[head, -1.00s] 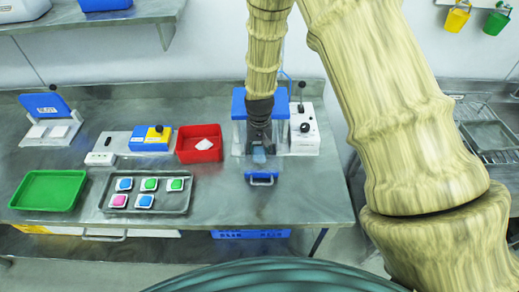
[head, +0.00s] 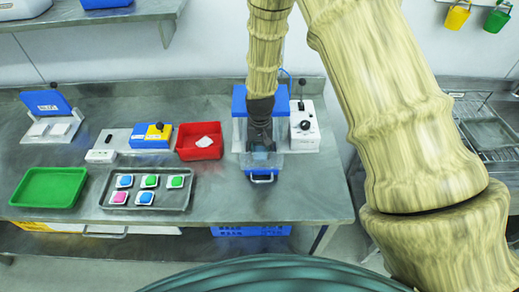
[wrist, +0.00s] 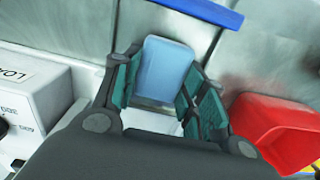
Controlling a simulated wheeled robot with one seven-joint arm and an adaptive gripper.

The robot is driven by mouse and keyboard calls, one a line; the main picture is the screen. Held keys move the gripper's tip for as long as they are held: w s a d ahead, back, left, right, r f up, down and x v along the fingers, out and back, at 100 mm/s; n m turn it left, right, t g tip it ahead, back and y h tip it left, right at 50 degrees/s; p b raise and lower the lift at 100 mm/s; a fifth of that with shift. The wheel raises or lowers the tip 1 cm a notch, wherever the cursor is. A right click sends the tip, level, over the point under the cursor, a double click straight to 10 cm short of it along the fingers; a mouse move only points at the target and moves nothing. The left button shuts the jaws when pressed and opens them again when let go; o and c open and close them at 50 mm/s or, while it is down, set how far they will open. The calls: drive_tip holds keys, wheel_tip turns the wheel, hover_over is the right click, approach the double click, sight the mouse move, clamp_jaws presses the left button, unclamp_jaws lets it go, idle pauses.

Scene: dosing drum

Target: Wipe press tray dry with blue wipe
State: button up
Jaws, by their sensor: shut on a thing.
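The blue wipe (wrist: 165,68) is a light blue block between the teal fingers of my gripper (wrist: 168,95) in the wrist view. My gripper is shut on it. In the head view my gripper (head: 262,146) points down at the front of the clear-walled press (head: 239,105), over the press tray (head: 275,160). The tray has a blue front with a handle (head: 262,179). The gripper hides much of the tray, and I cannot tell whether the wipe touches it or whether its surface is wet.
A white control box (head: 304,127) stands right of the press. A red bin (head: 200,142) with a white item stands to the left. A grey tray (head: 180,200) of coloured pads and a green tray (head: 48,188) lie further left. The bench front right of the press is clear.

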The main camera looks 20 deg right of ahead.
drive_tip(key=shift+s+f, duration=0.1)
drive_tip(key=shift+f, duration=0.45)
idle(1.3)
drive_tip(key=shift+s+d+r, duration=0.1)
drive_tip(key=shift+s+d, duration=0.05)
drive_tip(key=shift+d, duration=0.45)
drive_tip(key=shift+s+d, duration=0.15)
drive_tip(key=shift+d, duration=0.4)
drive_tip(key=shift+a, duration=0.2)
drive_tip(key=shift+w+a, duration=0.25)
drive_tip(key=shift+a, duration=0.55)
drive_tip(key=shift+w+a, duration=0.2)
drive_tip(key=shift+a, duration=0.55)
drive_tip(key=shift+d, duration=0.15)
drive_tip(key=shift+s+d+p, duration=0.15)
drive_tip(key=shift+s+d, duration=0.1)
drive_tip(key=shift+d, duration=0.55)
drive_tip(key=shift+s+d+p, duration=0.15)
drive_tip(key=shift+s+d, duration=0.05)
drive_tip(key=shift+d, duration=0.55)
